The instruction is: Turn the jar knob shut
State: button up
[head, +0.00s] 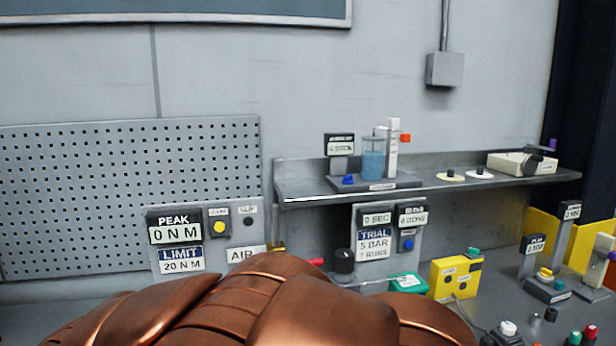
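The jar (373,158) is a clear vessel with blue liquid in it, standing on a grey base on the wall shelf. A small blue knob (348,179) sits at the front left of that base, below a small labelled display (340,144). I cannot tell from its shape whether the knob is open or shut. A white column with an orange-red piece (405,138) at its upper right stands just right of the jar. My gripper is not in view. Copper-coloured parts of my own body fill the bottom left and middle, well below the shelf.
The shelf (430,185) also holds two pale discs with dark knobs and a beige device (520,163). Below stand a trial panel (376,250), a yellow box (456,277) and a green box (408,283). A peak/limit panel (236,246) stands before the pegboard (120,190).

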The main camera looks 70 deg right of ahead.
aim_at(348, 180)
jog(key=u, duration=0.15)
jog(key=k, duration=0.75)
jog(key=z, duration=1.55)
